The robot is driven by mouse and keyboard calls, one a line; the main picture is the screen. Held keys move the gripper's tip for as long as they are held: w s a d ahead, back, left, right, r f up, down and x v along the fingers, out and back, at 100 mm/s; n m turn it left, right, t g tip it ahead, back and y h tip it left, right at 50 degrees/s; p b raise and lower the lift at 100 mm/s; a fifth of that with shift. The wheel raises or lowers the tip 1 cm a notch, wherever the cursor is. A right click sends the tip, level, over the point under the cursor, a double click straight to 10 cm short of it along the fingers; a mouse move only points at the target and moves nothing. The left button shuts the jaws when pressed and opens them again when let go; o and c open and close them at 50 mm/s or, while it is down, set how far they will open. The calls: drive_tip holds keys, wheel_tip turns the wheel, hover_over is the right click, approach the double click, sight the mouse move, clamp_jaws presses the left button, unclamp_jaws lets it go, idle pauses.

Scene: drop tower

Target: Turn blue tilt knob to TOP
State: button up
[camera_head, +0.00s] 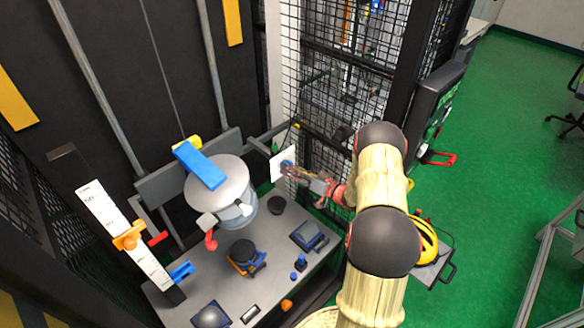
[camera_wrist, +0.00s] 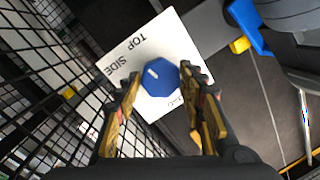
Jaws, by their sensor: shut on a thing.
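The blue tilt knob (camera_wrist: 160,78) is a faceted knob with a short white mark, on a white plate (camera_wrist: 180,38). The plate reads "TOP" and "SIDE" along its upper-left part; other lettering near my right finger is partly hidden. The mark slants toward the upper left in the wrist view, roughly toward the lettering. My gripper (camera_wrist: 158,84) has its fingers on either side of the knob, shut on it. In the head view, my gripper (camera_head: 297,171) reaches left to the knob (camera_head: 286,166) on the plate (camera_head: 280,155) beside the mesh.
A black wire mesh (camera_head: 335,95) stands close behind my gripper. A grey drum with a blue bar (camera_head: 200,166) hangs to the left. Below is a grey table (camera_head: 275,250) with several small devices. A white scale (camera_head: 110,220) with an orange slider stands at left.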

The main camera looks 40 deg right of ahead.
drive_tip(key=shift+f+m+p, duration=0.15)
drive_tip(key=shift+m+p, duration=0.15)
drive_tip(key=shift+m, duration=0.9)
drive_tip(key=o, duration=1.2)
drive_tip(key=v, duration=1.2)
drive_tip(key=shift+f, duration=0.2)
drive_tip(key=shift+s, duration=0.1)
